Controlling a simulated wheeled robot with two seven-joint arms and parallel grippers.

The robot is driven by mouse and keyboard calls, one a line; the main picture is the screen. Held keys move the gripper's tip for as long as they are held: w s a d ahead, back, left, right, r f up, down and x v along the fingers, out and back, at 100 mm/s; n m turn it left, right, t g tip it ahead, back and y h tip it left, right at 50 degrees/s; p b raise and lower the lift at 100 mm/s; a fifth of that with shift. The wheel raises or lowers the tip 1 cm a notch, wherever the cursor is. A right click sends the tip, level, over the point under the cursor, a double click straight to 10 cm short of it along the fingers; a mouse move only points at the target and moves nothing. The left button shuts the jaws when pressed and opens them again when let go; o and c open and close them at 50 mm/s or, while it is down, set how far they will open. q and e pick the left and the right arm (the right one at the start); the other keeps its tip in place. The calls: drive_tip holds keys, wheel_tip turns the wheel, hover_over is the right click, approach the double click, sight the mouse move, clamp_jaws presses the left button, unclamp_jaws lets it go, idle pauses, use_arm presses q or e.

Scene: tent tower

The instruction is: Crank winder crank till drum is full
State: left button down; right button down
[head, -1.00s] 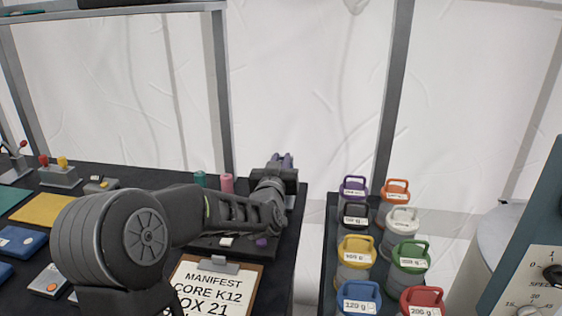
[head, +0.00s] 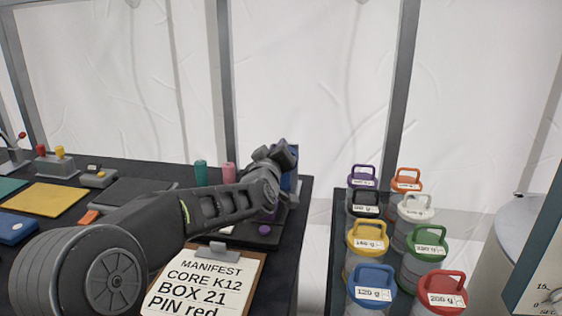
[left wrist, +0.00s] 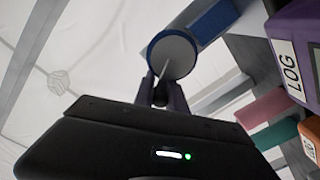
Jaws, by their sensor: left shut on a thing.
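My left gripper (head: 283,152) reaches over the dark base of the winder (head: 262,236) at the table's right end. In the left wrist view the fingers of my left gripper (left wrist: 161,94) are shut at a thin pale rod, which looks like the crank handle (left wrist: 162,72). Just beyond the fingers is a round grey face with a blue rim (left wrist: 172,56) on a blue block (left wrist: 207,17). A blue part (head: 294,158) shows beside the gripper in the head view. My arm hides most of the winder, and I cannot tell how full the drum is. My right gripper is not in view.
Teal (head: 201,173) and pink (head: 228,173) cylinders stand left of the gripper. A manifest clipboard (head: 200,286) lies in front. A purple box labelled LOG (left wrist: 290,25) is close in the wrist view. Several lidded weights (head: 371,284) stand across a gap at right.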

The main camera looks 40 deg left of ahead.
use_arm(q)
drive_tip(key=shift+s+a+f+n+b, duration=0.1)
drive_tip(key=shift+a+f+n+b, duration=0.1)
drive_tip(key=shift+n+b, duration=0.7)
drive_tip(key=c, duration=1.4)
unclamp_jaws()
drive_tip(key=shift+o, duration=0.2)
drive_tip(key=shift+s, duration=0.1)
drive_tip(key=shift+v, duration=3.8)
drive_tip(key=shift+r, duration=0.1)
